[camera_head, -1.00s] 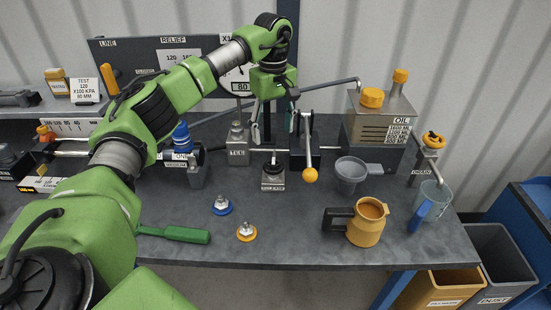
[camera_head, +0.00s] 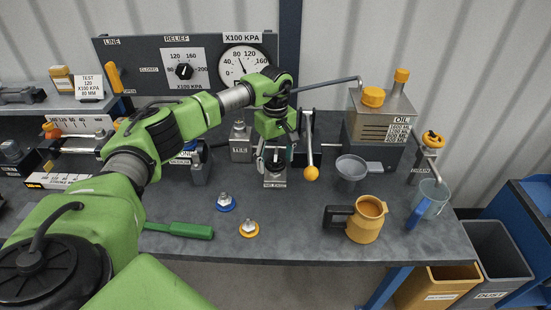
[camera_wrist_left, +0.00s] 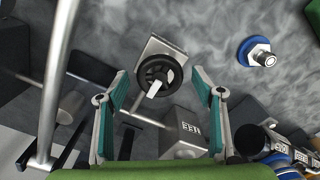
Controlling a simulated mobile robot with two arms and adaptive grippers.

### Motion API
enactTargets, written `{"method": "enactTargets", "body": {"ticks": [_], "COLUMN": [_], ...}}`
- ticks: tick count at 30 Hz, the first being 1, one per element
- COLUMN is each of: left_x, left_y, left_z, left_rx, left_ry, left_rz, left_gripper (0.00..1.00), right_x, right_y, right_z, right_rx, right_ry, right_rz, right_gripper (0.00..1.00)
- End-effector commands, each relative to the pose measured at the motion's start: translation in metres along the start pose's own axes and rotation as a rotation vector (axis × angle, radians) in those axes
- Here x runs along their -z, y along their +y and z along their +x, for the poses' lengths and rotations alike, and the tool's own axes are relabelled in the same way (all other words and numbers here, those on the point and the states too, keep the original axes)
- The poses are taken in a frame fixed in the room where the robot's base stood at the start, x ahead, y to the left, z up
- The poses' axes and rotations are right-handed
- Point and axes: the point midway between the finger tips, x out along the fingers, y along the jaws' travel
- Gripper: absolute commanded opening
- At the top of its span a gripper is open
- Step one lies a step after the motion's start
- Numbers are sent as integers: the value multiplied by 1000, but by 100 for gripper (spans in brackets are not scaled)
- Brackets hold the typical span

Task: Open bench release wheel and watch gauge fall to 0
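The release wheel (camera_wrist_left: 160,75) is a small black handwheel with a pale bar across it, on a grey block labelled release (camera_head: 275,182) at the bench's middle. My left gripper (camera_head: 275,160) is open and points down just above the wheel. In the left wrist view its two teal-lined fingers (camera_wrist_left: 160,76) stand apart on either side of the wheel, with visible gaps. The gauge (camera_head: 245,62) is a round white dial marked x100 kPa on the back panel. My right gripper is not in view.
A lever with an orange knob (camera_head: 312,174) stands close right of the wheel. A grey block labelled TEE (camera_head: 241,146) is behind left. A grey funnel cup (camera_head: 350,172) and orange mug (camera_head: 367,220) are to the right. Blue (camera_head: 225,203) and orange (camera_head: 249,229) couplers lie in front.

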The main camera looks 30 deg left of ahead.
Motion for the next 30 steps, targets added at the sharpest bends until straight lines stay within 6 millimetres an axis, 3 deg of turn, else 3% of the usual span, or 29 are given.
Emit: {"method": "enactTargets", "body": {"ticks": [1,4,17,30], "left_x": [0,0,0,0], "left_y": [0,0,0,1], "left_z": [0,0,0,-1], "left_rx": [0,0,0,-1], "left_ry": [0,0,0,0], "left_rz": [0,0,-54,-393], "left_gripper": [49,23,23,23], "right_x": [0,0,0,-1], "right_y": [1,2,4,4], "right_z": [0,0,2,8], "right_rx": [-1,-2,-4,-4], "right_ry": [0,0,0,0], "right_rz": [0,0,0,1], "right_gripper": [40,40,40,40]}}
